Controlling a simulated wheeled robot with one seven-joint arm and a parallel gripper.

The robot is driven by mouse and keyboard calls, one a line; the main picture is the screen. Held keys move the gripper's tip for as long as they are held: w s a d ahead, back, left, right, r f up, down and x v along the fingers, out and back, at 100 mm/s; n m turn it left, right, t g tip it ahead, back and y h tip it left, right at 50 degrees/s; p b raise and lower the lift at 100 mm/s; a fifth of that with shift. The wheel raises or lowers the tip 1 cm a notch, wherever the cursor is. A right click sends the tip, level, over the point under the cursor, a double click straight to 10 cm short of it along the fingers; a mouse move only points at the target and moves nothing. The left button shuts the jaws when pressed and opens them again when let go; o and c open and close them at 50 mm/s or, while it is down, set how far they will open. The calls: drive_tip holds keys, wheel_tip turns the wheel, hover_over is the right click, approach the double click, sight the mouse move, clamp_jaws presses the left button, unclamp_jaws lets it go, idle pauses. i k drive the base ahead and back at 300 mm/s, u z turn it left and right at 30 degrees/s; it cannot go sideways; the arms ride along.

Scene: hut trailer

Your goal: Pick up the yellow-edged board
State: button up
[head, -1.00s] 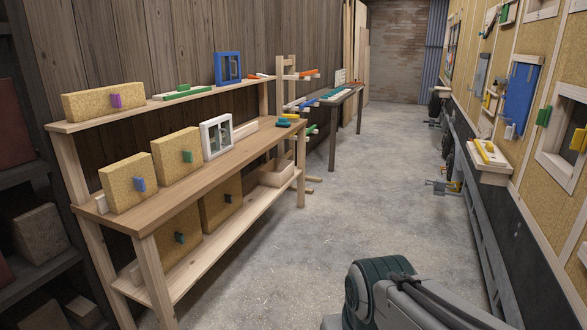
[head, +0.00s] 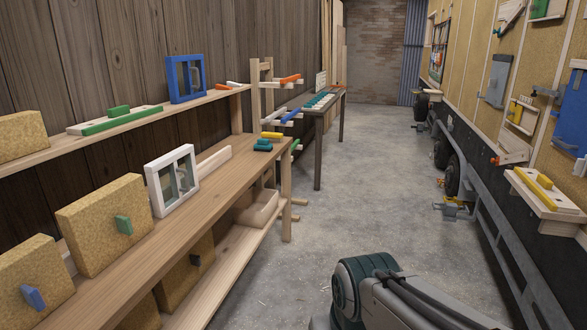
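What looks like the yellow-edged board (head: 545,194) lies on a small wooden ledge on the trailer's side wall, at the right of the head view. It is a pale board with a yellow strip and a yellow block on it. My arm shows at the bottom, well below and left of the board. My gripper is out of the picture, so its state is hidden.
A dark table (head: 318,112) stands behind. Trailer wheels (head: 451,173) edge the right. The concrete floor (head: 345,190) between is clear.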

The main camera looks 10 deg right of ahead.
sight(543, 188)
drive_tip(key=z, duration=0.25)
drive_tip(key=i, duration=1.65)
drive_tip(key=z, duration=1.15)
drive_tip(key=i, duration=1.5)
drive_tip(key=z, duration=0.9)
